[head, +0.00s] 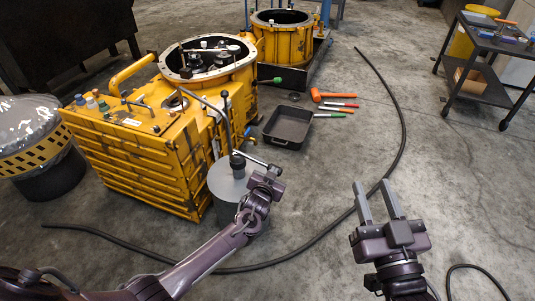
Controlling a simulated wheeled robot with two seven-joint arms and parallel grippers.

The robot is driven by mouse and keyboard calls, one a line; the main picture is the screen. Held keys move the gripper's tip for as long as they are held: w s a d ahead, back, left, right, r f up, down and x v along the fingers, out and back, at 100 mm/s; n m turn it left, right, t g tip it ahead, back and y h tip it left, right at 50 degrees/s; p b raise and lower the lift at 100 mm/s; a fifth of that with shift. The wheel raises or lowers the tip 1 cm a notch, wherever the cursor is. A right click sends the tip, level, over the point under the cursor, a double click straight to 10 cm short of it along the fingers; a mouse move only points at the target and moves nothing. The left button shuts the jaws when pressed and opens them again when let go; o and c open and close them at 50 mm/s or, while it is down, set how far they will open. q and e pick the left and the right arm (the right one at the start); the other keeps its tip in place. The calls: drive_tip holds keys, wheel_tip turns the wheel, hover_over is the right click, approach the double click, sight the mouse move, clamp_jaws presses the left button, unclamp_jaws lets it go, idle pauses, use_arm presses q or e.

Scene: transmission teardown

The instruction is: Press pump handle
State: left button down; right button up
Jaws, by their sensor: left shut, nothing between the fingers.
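A grey cylindrical drum (225,180) stands on the floor at the front right of the yellow transmission housing (130,155). A black pump top (237,164) rises from its lid. A thin metal pipe (205,103) curves from near the pump top toward the housing. My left gripper (238,153) is shut, its pale fingers pointing left across the pump top; whether they touch it I cannot tell. The pump handle is hard to tell apart from the fingers and the pump top. My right gripper (375,185) is open and empty over bare floor.
A black tray (287,127) and several coloured-handled tools (338,104) lie behind the drum. A lidded bin (50,180) stands at left, a second yellow housing (285,40) behind, a cart (492,42) at right. A black hose (398,130) crosses the floor; the right side is mostly clear.

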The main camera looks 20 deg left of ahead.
use_arm(q)
drive_tip(key=shift+w+f, duration=0.1)
drive_tip(key=shift+f, duration=0.2)
use_arm(e)
drive_tip(key=shift+s+d+r+t+y, duration=0.15)
drive_tip(key=shift+r+t, duration=0.15)
drive_tip(key=shift+r, duration=0.35)
drive_tip(key=shift+r+t+y, duration=0.1)
drive_tip(key=shift+r+t, duration=0.2)
drive_tip(key=shift+r, duration=0.3)
drive_tip(key=shift+s+d+r+t+y, duration=0.15)
drive_tip(key=shift+r+t, duration=0.15)
drive_tip(key=shift+r, duration=0.35)
drive_tip(key=shift+w+a+f, duration=0.1)
